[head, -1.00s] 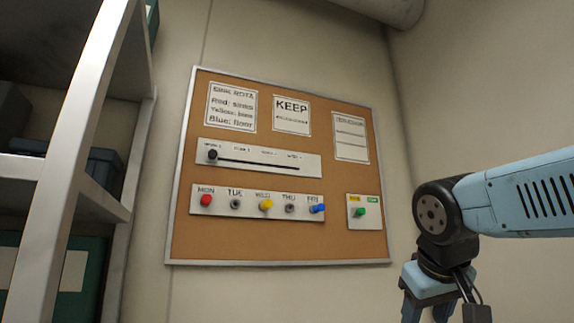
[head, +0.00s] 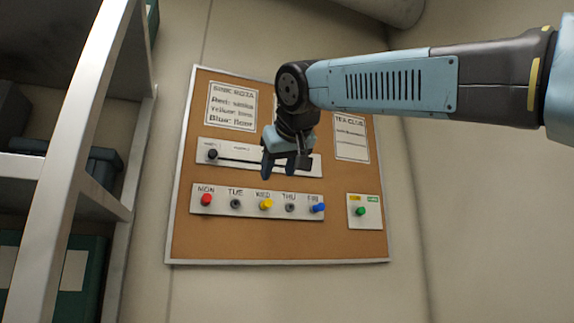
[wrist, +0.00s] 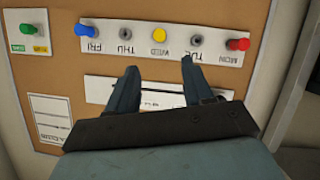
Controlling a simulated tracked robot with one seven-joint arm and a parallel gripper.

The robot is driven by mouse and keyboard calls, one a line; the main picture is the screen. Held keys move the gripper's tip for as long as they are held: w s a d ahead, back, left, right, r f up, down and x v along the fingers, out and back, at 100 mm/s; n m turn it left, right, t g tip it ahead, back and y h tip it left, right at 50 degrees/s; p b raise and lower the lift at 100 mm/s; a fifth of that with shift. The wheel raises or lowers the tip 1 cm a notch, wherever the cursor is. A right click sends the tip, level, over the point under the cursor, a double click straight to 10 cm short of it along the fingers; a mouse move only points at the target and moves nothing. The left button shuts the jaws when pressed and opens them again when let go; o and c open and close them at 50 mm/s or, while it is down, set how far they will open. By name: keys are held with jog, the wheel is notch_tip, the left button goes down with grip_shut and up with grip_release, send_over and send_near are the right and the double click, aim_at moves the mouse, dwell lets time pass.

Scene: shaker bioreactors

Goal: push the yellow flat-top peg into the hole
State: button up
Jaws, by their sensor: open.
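The yellow peg (head: 265,204) sits in the WED place of the white day strip (head: 220,211) on the corkboard; it also shows in the wrist view (wrist: 159,36). From these views I cannot tell how far it stands out. My gripper (head: 281,172) is in front of the board, above the day strip, with its fingers pointing down. In the wrist view the gripper (wrist: 158,72) is open and empty, and the yellow peg lies beyond the gap between its fingertips, apart from them. The WED hole is hidden behind the peg.
A red peg (head: 206,199) is at MON and a blue peg (head: 318,208) at FRI. TUE (head: 235,204) and THU (head: 290,208) show grey holes. A green peg (head: 361,211) is on a small plate at right. A slider strip (head: 225,153) is above. Shelving (head: 50,170) stands at left.

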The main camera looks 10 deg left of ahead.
aim_at(269, 204)
jog(key=x, duration=1.2)
jog(key=shift+w, duration=0.15)
jog(key=shift+c, duration=0.3)
grip_shut()
jog(key=shift+s+d, duration=0.4)
jog(key=shift+s, duration=0.25)
jog(key=shift+s+d, duration=0.4)
jog(key=shift+s, duration=0.3)
dwell(0.4)
jog(key=shift+s+d, duration=0.35)
jog(key=shift+s, duration=0.2)
jog(key=shift+s+d, duration=0.35)
jog(key=shift+s, duration=0.25)
jog(key=shift+d, duration=0.1)
